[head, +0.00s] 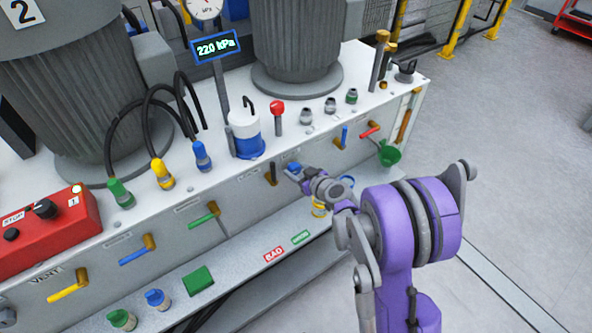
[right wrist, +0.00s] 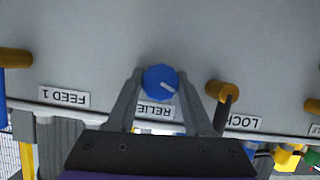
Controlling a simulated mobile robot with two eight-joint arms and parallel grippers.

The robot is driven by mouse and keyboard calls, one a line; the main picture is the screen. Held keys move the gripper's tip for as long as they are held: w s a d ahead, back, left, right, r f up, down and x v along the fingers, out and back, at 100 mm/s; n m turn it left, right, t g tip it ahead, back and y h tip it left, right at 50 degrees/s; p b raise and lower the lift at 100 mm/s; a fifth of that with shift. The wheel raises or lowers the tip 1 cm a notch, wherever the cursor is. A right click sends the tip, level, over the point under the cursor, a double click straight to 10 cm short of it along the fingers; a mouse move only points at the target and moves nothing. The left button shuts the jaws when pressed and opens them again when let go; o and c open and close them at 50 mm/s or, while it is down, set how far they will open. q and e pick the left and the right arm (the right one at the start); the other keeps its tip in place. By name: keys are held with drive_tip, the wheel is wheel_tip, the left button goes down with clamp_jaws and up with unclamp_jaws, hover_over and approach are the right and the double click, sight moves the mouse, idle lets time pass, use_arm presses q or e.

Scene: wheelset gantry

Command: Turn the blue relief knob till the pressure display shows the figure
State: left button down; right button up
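The blue relief knob (right wrist: 160,82) is on the grey front panel above the RELIEF label (right wrist: 155,112), its pale pointer mark aimed to the lower right. My right gripper (right wrist: 160,74) has its two fingers apart, one on each side of the knob. Whether they touch it is hard to tell; a thin gap seems to show. In the head view the knob (head: 294,168) is partly hidden by my right gripper (head: 300,175). The pressure display (head: 215,46) reads 220 kPa, with a round dial gauge (head: 206,8) above it. My left gripper is not in view.
A dark handle (head: 272,173) is left of the knob, and a blue-handled lever (head: 342,136) and red-handled lever (head: 370,130) are to its right. The green funnel (head: 389,154) is near the right end. A lower shelf (head: 236,267) carries BAD and green tags.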

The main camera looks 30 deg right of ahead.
clamp_jaws()
drive_tip(key=shift+m+y, duration=0.4)
drive_tip(key=shift+m, duration=0.3)
drive_tip(key=shift+d+m+y, duration=0.1)
drive_tip(key=shift+m+y, duration=0.7)
drive_tip(key=shift+m, duration=0.1)
drive_tip(key=m+y+b, duration=0.1)
drive_tip(key=m+y, duration=0.1)
drive_tip(key=m, duration=0.1)
drive_tip(key=shift+f, duration=0.15)
drive_tip(key=shift+m+t+y+b, duration=0.7)
drive_tip(key=shift+m+y+b, duration=0.2)
drive_tip(key=shift+m, duration=1.2)
